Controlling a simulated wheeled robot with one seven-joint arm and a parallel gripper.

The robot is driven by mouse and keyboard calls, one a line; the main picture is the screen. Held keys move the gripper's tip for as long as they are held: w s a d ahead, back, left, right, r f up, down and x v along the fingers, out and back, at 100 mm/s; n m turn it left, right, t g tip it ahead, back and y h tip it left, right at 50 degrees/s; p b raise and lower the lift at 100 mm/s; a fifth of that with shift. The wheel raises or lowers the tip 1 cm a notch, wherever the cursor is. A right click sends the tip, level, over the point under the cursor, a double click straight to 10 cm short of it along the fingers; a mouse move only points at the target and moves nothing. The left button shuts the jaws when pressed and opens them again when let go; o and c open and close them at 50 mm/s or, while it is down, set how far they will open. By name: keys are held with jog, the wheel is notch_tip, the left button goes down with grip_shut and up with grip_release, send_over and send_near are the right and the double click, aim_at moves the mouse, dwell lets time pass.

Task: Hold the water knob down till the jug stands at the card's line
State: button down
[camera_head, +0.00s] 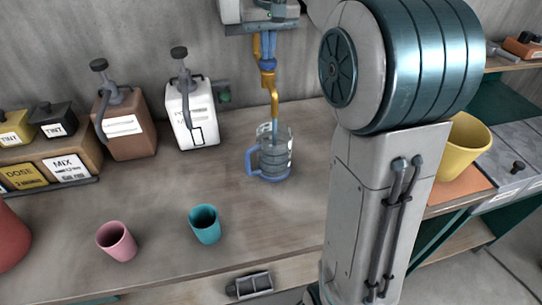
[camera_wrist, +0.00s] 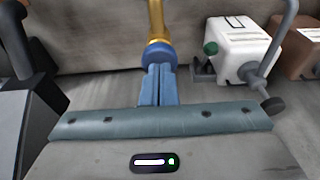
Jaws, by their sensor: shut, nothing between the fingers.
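The clear jug (camera_head: 275,162) with a blue handle stands upright on the bench under the brass spout (camera_head: 274,98), in the head view. A grey-blue streak below the spout looks like water running into it. The water line inside is hard to read. My gripper (camera_head: 268,62) points down at the tap, its blue fingers together and empty; they also show in the wrist view (camera_wrist: 158,92), in front of the brass pipe (camera_wrist: 157,28). No separate card is clear; a small outline (camera_head: 197,136) shows on the white container.
A white pump container (camera_head: 193,110) and a brown one (camera_head: 125,125) stand left of the jug. A pink cup (camera_head: 117,241) and a teal cup (camera_head: 205,224) stand nearer the front. A yellow cup (camera_head: 463,145) is at right, beyond my arm. The bench between is clear.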

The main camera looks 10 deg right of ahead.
dwell(0.3)
notch_tip(320, 180, up, 6)
jog(key=p, duration=0.5)
jog(key=shift+f, duration=0.25)
jog(key=shift+s, duration=0.1)
jog(key=s+f, duration=0.8)
jog(key=s, duration=0.5)
jog(key=s+f+t, duration=0.1)
jog(key=s+f, duration=0.7)
jog(key=s, duration=0.4)
jog(key=shift+s+f, duration=0.2)
jog(key=shift+s, duration=0.2)
